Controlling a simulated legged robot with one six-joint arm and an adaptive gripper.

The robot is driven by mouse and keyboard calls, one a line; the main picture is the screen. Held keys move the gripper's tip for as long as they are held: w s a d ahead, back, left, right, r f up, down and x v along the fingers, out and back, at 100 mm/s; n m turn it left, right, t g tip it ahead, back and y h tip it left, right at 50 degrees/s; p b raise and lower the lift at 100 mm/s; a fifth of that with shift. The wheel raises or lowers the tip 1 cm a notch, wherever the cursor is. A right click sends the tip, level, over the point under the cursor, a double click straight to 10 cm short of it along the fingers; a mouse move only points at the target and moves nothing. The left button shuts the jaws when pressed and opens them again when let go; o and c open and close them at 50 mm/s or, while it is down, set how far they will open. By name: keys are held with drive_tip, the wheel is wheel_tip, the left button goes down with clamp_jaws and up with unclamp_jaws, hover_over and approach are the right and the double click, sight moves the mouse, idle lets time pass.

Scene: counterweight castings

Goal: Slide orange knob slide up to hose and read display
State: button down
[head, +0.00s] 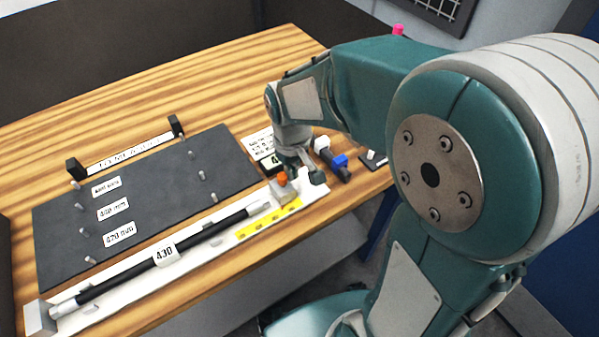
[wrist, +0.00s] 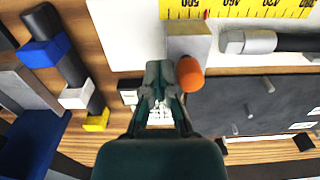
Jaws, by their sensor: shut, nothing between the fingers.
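The orange knob (head: 282,179) stands on a grey slide block at the right end of the white gauge rail; the wrist view shows the knob (wrist: 190,76) and slide block (wrist: 188,43) closely. My gripper (wrist: 160,84) is shut and empty, with its tips beside the knob, on its left; whether they touch is unclear. The black hose (head: 165,253), tagged 430, lies along the rail. Its metal end fitting (wrist: 248,41) is just right of the block, across a narrow gap. A red mark on the yellow scale (wrist: 240,8) sits between 500 and 460. The display (head: 270,163) is partly hidden by my gripper.
A dark board (head: 150,200) with pegs and length labels lies behind the rail. A black-ended holder (head: 130,152) stands behind it. Dark pieces with blue, white and yellow parts (head: 335,160) lie right of my gripper. Bare wood is free at the back.

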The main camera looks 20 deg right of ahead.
drive_tip(key=shift+s+a, duration=0.25)
drive_tip(key=shift+a, duration=0.35)
drive_tip(key=shift+s+a, duration=0.2)
drive_tip(key=shift+a, duration=0.4)
idle(1.1)
idle(0.6)
drive_tip(key=shift+w+r, duration=0.1)
drive_tip(key=shift+r, duration=3.4)
drive_tip(key=shift+d, duration=0.1)
drive_tip(key=s+d+r+m+t, duration=0.1)
drive_tip(key=s+d+r+t, duration=0.1)
drive_tip(key=s, duration=0.4)
drive_tip(key=s+d+r+m+t, duration=0.2)
drive_tip(key=s+d+r+t, duration=0.1)
drive_tip(key=s+d+r, duration=0.1)
drive_tip(key=shift+s+d+m+t, duration=0.3)
drive_tip(key=shift+s+d, duration=0.4)
drive_tip(key=shift+s, duration=0.15)
